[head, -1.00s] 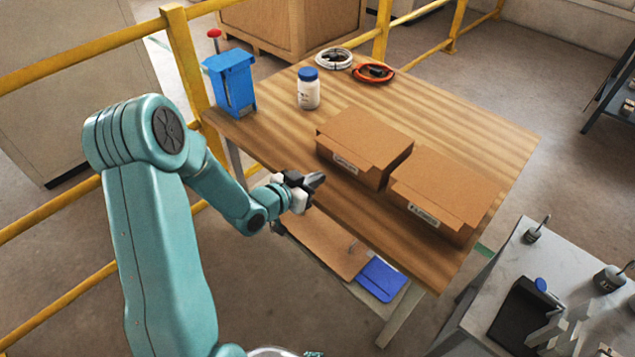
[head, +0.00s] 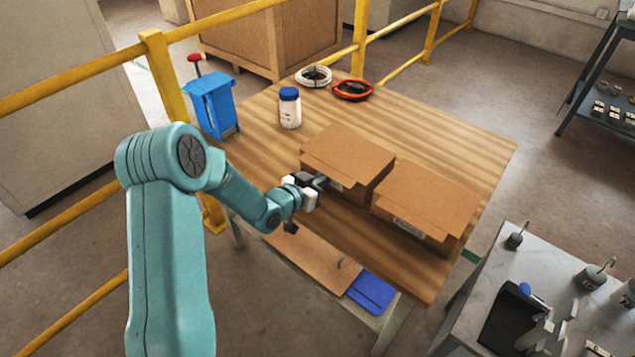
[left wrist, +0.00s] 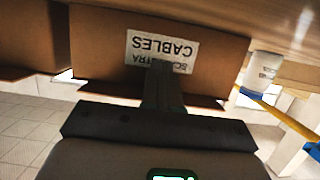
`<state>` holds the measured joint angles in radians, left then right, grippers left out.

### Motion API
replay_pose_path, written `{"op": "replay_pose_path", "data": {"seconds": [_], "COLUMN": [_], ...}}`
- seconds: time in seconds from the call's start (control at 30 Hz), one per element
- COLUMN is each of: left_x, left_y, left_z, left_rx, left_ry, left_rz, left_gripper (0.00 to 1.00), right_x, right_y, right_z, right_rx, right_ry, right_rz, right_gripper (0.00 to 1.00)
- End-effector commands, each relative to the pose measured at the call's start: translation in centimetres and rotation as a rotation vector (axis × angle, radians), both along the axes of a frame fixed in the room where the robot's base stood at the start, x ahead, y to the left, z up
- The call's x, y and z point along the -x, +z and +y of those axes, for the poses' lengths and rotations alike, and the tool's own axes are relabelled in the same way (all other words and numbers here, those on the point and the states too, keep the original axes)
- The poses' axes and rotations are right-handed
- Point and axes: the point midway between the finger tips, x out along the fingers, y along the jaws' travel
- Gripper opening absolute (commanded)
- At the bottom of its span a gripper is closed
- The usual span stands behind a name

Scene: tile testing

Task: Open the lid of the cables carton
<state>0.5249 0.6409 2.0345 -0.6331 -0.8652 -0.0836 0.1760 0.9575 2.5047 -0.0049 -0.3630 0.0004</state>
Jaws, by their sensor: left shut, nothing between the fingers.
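The cables carton (head: 350,158) is the left one of two brown cartons on the wooden table. Its top looks closed, with the lid's front edge over the labelled face. In the left wrist view the carton (left wrist: 95,50) appears upside down, with its white CABLES label (left wrist: 150,48). My left gripper (head: 322,182) is shut and empty, at the front face of this carton just under the lid edge. In the left wrist view the fingertips (left wrist: 158,72) cover part of the label; I cannot tell whether they touch the carton. My right gripper is out of view.
The second carton (head: 425,200) stands close on the right. A white jar with a blue cap (head: 289,110), a blue container (head: 212,105), a white coil (head: 313,76) and a red-and-black coil (head: 352,90) stand further back. The table's right side (head: 470,150) is clear.

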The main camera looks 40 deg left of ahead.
Motion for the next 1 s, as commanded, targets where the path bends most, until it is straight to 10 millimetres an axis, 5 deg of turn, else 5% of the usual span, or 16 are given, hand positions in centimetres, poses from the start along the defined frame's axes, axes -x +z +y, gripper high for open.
{"op": "replay_pose_path", "data": {"seconds": [1.0], "left_x": [0.0], "left_y": [2.2], "left_z": [0.0], "left_rx": [-0.001], "left_ry": [0.0], "left_rz": [-0.001], "left_gripper": [0.0], "right_x": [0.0], "right_y": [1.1], "right_z": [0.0], "right_rx": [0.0], "right_ry": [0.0], "right_rz": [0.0], "right_gripper": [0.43]}}
